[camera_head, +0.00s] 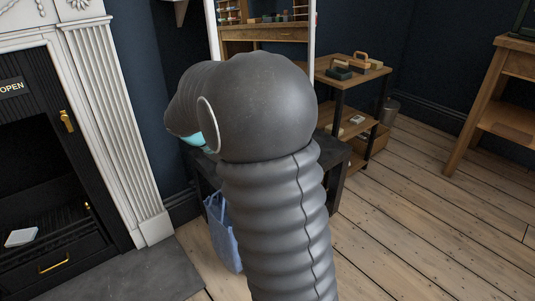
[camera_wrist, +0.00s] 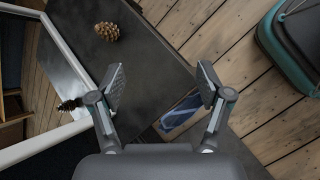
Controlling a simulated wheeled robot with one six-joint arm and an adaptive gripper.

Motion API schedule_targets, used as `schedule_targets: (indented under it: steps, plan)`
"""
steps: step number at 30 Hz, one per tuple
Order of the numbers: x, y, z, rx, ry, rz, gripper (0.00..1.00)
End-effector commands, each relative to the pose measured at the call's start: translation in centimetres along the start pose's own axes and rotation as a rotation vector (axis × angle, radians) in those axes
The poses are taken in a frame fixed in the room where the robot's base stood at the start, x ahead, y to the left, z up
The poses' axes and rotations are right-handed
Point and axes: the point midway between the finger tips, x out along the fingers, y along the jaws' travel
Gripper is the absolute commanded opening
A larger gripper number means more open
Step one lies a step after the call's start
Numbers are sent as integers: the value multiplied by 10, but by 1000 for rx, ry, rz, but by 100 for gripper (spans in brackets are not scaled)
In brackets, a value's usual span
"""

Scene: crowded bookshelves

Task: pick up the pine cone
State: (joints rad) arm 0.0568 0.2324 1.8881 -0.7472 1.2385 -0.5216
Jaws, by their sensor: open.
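A brown pine cone (camera_wrist: 107,31) lies on a dark tabletop (camera_wrist: 150,60) in the upper left of the wrist view. My gripper (camera_wrist: 161,83) is open and empty, its two fingers spread wide over the table. The pine cone lies beyond the left fingertip in the picture, apart from both fingers. In the head view my arm covers most of the dark table (camera_head: 334,152), and the pine cone and the gripper are hidden.
A white-framed mirror (camera_wrist: 55,45) borders the table. A dark spiky thing (camera_wrist: 70,104) shows beside the left finger. A teal and black case (camera_wrist: 292,45) is at right. A blue bag (camera_head: 222,235) hangs by the table; a fireplace (camera_head: 110,120) stands left. Wooden floor (camera_head: 430,230) is clear at right.

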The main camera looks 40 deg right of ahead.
Motion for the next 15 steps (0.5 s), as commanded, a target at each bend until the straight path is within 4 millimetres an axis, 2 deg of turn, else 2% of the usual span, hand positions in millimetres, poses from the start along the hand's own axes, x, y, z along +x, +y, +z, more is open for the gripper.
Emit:
schedule_targets:
  steps: [1,6,12,15]
  plan:
    - [8,13,-7,-52,-47,6,77]
    - [38,52,-30,-224,-201,37,77]
    - [72,85,-57,-402,-360,61,77]
    - [85,95,-67,-464,-418,69,77]
